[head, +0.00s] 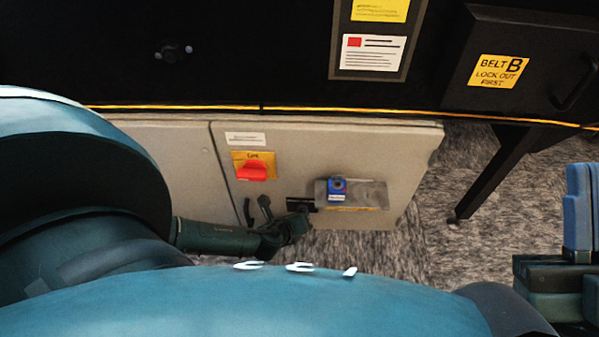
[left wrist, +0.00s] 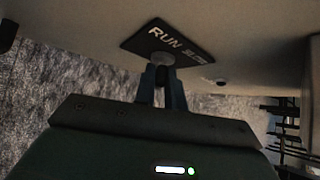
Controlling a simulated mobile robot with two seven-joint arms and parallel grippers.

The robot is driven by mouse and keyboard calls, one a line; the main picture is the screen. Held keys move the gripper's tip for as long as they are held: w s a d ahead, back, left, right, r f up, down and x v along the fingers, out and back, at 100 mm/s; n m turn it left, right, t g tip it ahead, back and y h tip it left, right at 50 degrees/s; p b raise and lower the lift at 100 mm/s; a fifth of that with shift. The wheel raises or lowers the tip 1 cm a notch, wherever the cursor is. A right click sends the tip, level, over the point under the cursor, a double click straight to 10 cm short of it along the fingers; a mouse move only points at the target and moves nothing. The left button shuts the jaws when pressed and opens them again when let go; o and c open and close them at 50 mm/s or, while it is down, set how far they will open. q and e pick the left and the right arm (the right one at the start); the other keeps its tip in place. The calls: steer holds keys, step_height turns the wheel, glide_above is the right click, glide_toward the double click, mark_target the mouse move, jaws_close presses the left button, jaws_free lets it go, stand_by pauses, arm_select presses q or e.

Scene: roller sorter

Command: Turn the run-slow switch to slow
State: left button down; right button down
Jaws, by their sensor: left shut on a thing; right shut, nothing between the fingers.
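The run-slow switch is a small grey knob (left wrist: 163,58) on a black plate (left wrist: 190,42) lettered RUN and SLOW, in the left wrist view. My left gripper (left wrist: 163,85) has its two fingers close together on the knob. The fingers hide part of the knob, and I cannot tell which word it points to. In the head view my left gripper (head: 298,215) reaches the lower part of the grey cabinet door (head: 300,145), where only a dark bit of the plate shows. My right gripper (head: 580,208) is shut and empty at the right edge, away from the cabinet.
A red rotary handle (head: 252,171) on a yellow plate is up and left of my left gripper. A blue device (head: 337,188) on a metal plate is close to its right. A black leg (head: 490,178) stands right of the cabinet. Speckled floor (head: 445,220) shows beyond.

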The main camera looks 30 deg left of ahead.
arm_select(q)
steer(key=shift+w+a+r, duration=0.1)
steer(key=shift+w+a, duration=0.05)
arm_select(e)
steer(key=shift+r, duration=0.1)
